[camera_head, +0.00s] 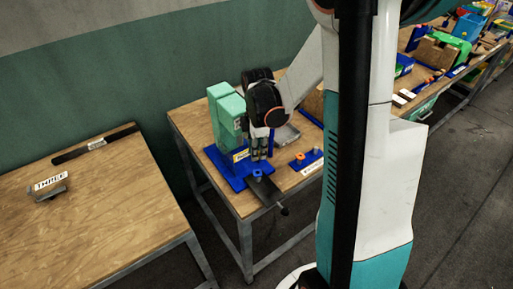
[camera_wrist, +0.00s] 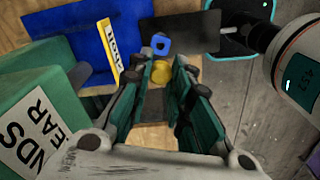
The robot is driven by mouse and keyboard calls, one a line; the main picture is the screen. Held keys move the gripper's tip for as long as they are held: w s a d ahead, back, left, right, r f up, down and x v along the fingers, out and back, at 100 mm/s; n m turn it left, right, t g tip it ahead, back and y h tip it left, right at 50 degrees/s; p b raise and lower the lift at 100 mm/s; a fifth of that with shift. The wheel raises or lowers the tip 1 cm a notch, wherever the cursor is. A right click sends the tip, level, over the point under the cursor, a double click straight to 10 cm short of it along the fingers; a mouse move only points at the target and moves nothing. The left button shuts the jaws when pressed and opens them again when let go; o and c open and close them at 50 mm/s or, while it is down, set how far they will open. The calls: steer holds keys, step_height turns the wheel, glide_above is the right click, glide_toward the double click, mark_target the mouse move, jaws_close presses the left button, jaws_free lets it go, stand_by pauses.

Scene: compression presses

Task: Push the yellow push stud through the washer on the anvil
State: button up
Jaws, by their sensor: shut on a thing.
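The yellow push stud (camera_wrist: 160,72) shows between the fingertips of my gripper (camera_wrist: 161,66) in the wrist view. My gripper is shut on it. A blue washer-like piece with a dark hole (camera_wrist: 161,43) lies just beyond the stud, over a dark plate (camera_wrist: 190,38). In the head view my gripper (camera_head: 262,152) points down beside the green press (camera_head: 224,118). The blue piece (camera_head: 258,174) is below and slightly left of the fingertips there. The stud cannot be made out in the head view. Whether stud and blue piece touch is unclear.
The press stands on a blue base (camera_head: 229,172) with a yellow label. A dark bar with a knob (camera_head: 271,193) reaches toward the table's front edge. A blue holder with orange pieces (camera_head: 305,161) lies to the right. A separate wooden table (camera_head: 105,215) is at left.

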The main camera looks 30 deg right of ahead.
steer(key=shift+d, duration=0.1)
steer(key=shift+f+b, duration=2.65)
steer(key=shift+f, duration=0.25)
steer(key=shift+f+b, duration=1.6)
steer(key=shift+b, duration=0.1)
steer(key=o, duration=0.7)
steer(key=shift+o, duration=0.2)
steer(key=shift+r, duration=0.15)
step_height(320, 180, up, 7)
steer(key=shift+r, duration=0.2)
